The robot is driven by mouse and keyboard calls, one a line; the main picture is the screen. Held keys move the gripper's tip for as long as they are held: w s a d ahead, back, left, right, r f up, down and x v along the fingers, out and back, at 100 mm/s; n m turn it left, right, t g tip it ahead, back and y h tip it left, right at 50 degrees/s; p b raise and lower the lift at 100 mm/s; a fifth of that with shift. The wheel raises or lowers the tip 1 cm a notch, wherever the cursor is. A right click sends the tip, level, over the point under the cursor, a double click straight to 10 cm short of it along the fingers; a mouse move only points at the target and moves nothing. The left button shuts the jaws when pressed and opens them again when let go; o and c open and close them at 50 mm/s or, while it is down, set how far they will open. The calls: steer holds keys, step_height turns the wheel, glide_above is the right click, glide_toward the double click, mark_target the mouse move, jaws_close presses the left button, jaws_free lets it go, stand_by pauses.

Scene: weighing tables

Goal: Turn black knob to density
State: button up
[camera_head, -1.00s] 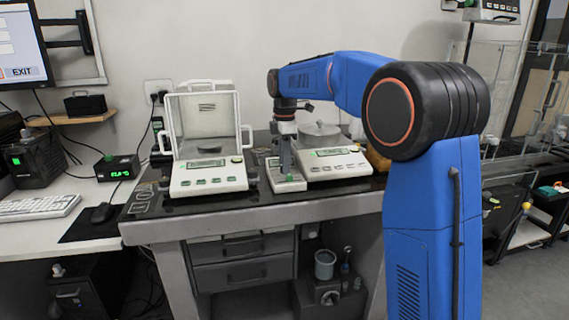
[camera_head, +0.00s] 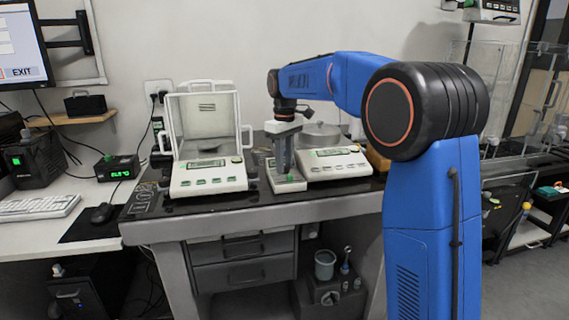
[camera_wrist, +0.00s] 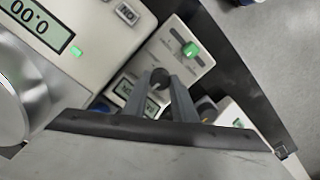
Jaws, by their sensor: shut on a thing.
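The black knob (camera_wrist: 160,77) shows in the wrist view as a dark round shape on the face of a narrow white device (camera_wrist: 163,50). My gripper (camera_wrist: 163,80) is shut on the knob, with one finger on each side. The fingers partly cover the knob, and I cannot read which setting it points to. In the head view my gripper (camera_head: 283,158) points down onto the narrow device (camera_head: 287,186), and the knob is hidden there.
A green button (camera_wrist: 190,49) sits on the device near the fingers. A balance with a draft shield (camera_head: 208,178) stands to the left. Another balance with a round pan (camera_head: 340,170) stands close on the right. The table's front edge (camera_head: 260,218) is clear.

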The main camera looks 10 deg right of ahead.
steer(key=m, duration=0.5)
steer(key=shift+m, duration=0.3)
steer(key=m, duration=1)
steer(key=shift+d, duration=0.1)
steer(key=m, duration=0.4)
steer(key=shift+m, duration=0.3)
steer(key=o, duration=1)
steer(key=shift+o, duration=0.2)
steer(key=shift+r, duration=0.1)
step_height(320, 180, up, 17)
steer(key=shift+r, duration=0.15)
